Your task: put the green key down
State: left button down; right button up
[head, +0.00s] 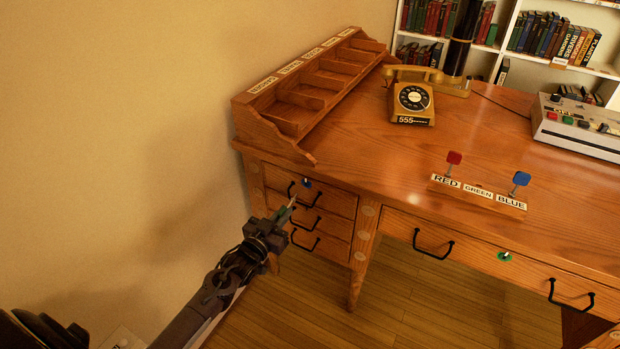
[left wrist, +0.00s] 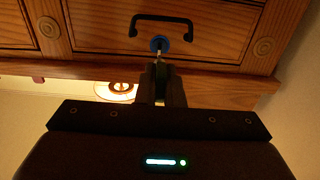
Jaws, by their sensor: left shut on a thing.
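My left gripper (head: 282,213) is in front of the small drawers at the desk's left. It is shut on the green key (head: 279,212), which is mostly hidden between the fingers; in the left wrist view the fingers (left wrist: 160,82) point toward a blue keyhole (left wrist: 159,44). That blue keyhole (head: 306,183) is on the top small drawer. Whether the key touches it, I cannot tell. The key stand (head: 478,194) on the desk is labelled RED, GREEN, BLUE. It holds a red key (head: 454,158) and a blue key (head: 521,179); its middle place is empty. My right gripper is out of view.
The wide drawer has a green keyhole (head: 504,256). A wooden sorter (head: 275,134), a yellow telephone (head: 412,98) and a grey button console (head: 577,132) stand on the desk. Bare desktop lies around the key stand. Black drawer handles (head: 305,221) jut out near my left gripper.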

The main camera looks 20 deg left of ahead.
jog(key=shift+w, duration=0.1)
